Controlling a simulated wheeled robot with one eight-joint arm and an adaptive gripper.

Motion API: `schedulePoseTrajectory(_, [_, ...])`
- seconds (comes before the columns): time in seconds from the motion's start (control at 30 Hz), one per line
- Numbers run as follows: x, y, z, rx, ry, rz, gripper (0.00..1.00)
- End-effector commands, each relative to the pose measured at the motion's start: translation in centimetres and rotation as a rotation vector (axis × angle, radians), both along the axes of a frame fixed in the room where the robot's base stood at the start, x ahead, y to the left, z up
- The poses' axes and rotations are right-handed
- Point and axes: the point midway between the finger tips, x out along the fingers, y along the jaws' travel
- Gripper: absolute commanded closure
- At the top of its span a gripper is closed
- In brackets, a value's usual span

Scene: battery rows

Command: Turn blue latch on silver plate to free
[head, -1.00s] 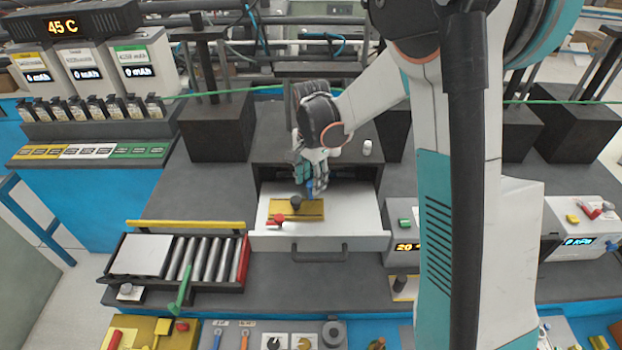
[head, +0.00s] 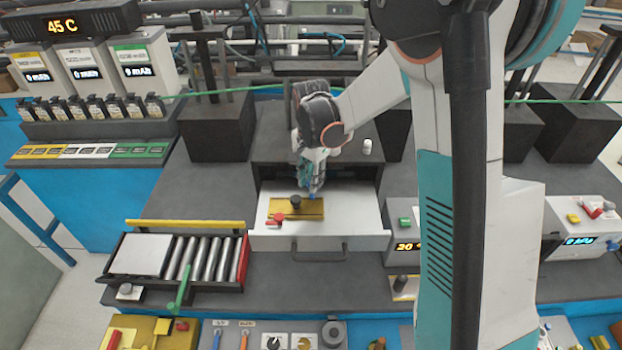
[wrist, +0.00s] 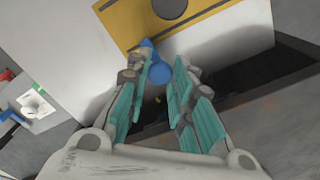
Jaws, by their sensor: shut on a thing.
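The blue latch (wrist: 160,72) lies between my fingers in the wrist view, beside the edge of a gold-yellow plate (wrist: 125,22). In the head view only a small bit of the blue latch (head: 312,196) shows below my fingertips. The plate (head: 318,208) sits in a pale open drawer and looks yellow, not silver. My gripper (wrist: 163,64) is shut on the blue latch; it reaches down from behind the plate in the head view (head: 311,188). My fingers hide part of the latch.
The pale drawer (head: 355,215) has free floor to the right. A small white cylinder (head: 367,147) stands on the dark cabinet top.

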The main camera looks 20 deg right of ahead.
Motion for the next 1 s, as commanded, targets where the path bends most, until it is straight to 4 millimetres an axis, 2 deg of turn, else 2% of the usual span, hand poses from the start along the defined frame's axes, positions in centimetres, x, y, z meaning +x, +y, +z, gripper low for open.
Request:
schedulePoseTrajectory(0.27, [0.00,0.01,-0.25,0.000,0.000,0.201,1.00])
schedulePoseTrajectory(1.0, [0.02,0.01,-0.16,0.000,0.000,0.904,1.00])
